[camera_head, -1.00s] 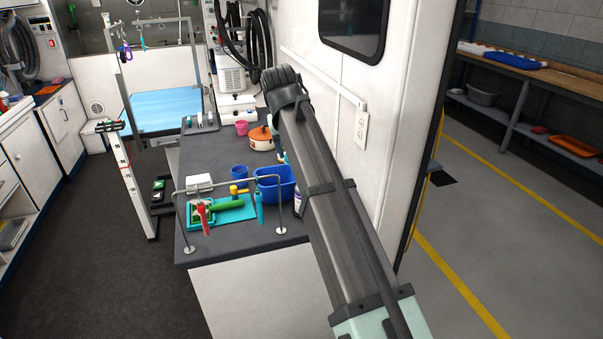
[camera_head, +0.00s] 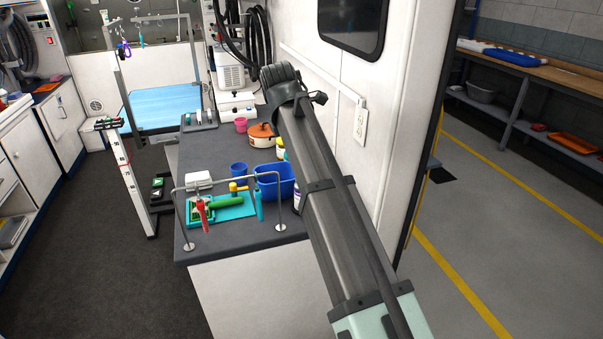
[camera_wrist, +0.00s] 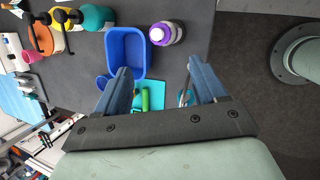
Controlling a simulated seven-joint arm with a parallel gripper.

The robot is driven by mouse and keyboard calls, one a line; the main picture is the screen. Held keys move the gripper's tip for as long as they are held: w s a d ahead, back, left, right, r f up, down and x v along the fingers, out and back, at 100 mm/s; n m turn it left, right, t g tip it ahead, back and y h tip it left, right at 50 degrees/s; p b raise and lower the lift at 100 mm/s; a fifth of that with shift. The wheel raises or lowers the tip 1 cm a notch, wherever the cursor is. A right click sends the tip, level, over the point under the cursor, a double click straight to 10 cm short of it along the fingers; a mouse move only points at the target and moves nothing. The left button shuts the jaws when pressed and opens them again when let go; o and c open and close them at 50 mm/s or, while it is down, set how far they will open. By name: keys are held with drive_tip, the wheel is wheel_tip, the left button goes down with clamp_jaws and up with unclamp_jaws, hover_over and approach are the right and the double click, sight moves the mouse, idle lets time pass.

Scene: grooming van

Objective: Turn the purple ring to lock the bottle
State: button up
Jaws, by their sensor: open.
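The bottle with the purple ring (camera_wrist: 166,33) stands on the dark counter in the wrist view, seen from above, with a pale cap inside the purple. It is just right of the blue bin (camera_wrist: 125,50). My gripper (camera_wrist: 162,78) is open and empty, its two blue fingers apart. The bottle is beyond the fingertips, roughly between their lines, and not touched. In the head view only a sliver of the bottle (camera_head: 297,201) shows beside my arm, which hides the rest. My gripper is hidden there.
The blue bin (camera_head: 288,181) is close left of the bottle. A metal rail (camera_head: 222,184) arches over a teal mat (camera_head: 233,212) with tools. Several pump bottles (camera_wrist: 95,17) stand left of the bin in the wrist view. The van wall is right of the counter.

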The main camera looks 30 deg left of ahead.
drive_tip(key=w+f+n, duration=0.1)
drive_tip(key=f+n, duration=0.1)
drive_tip(key=f, duration=0.2)
drive_tip(key=w+f+n, duration=0.2)
drive_tip(key=f+n, duration=0.1)
drive_tip(key=f, duration=0.1)
drive_tip(key=w+f+n, duration=0.2)
drive_tip(key=f+n, duration=0.1)
drive_tip(key=f, duration=0.1)
drive_tip(key=shift+w+a+f, duration=0.15)
drive_tip(key=shift+a+f, duration=0.15)
drive_tip(key=shift+f, duration=0.1)
drive_tip(key=shift+c, duration=0.2)
drive_tip(key=c, duration=1)
drive_tip(key=shift+m, duration=0.6)
drive_tip(key=shift+c, duration=0.2)
drive_tip(key=o, duration=1.1)
